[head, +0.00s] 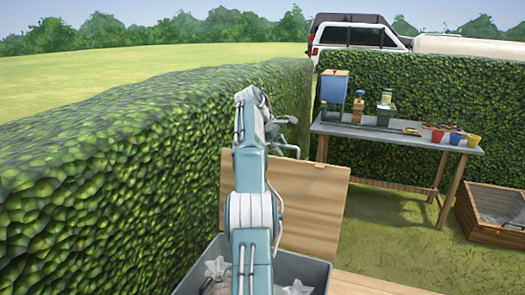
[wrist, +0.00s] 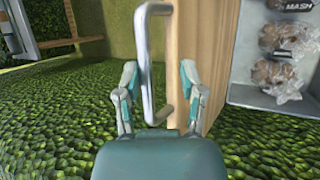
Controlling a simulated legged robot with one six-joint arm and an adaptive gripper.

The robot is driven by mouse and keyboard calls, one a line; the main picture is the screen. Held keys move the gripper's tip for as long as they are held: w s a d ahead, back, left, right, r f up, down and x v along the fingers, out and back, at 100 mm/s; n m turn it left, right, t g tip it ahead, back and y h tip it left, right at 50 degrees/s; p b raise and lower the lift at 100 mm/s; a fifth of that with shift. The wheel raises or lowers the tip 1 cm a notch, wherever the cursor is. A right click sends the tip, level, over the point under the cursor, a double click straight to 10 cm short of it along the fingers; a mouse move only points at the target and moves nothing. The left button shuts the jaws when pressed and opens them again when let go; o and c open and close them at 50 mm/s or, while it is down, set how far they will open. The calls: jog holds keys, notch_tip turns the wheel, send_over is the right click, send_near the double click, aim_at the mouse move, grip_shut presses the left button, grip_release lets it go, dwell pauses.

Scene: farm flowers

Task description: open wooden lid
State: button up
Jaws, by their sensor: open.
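The wooden lid (head: 312,200) stands raised and nearly upright at the back of a grey box (head: 305,270). In the wrist view the lid (wrist: 188,60) shows edge-on, with a metal bar handle (wrist: 147,60) on its left side. My gripper (wrist: 158,80) is open, with one finger on each side of the picture's middle. The handle runs between and beyond the fingers; I cannot tell whether they touch it. In the head view my arm hides part of the lid and box.
Clear bags (wrist: 285,75) of brown contents lie in the box. A tall hedge (head: 120,170) runs close on the left. A grey work table (head: 385,133) with pots and tools stands at the back right, and a wooden crate (head: 485,228) sits at far right. Grass between is free.

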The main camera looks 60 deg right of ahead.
jog(key=shift+w+a+r, duration=0.15)
jog(key=shift+w+r, duration=0.05)
jog(key=shift+w+r, duration=0.1)
jog(key=shift+w+a, duration=0.4)
jog(key=w+a, duration=0.7)
jog(key=a, duration=0.1)
jog(key=shift+a, duration=0.2)
dwell(0.3)
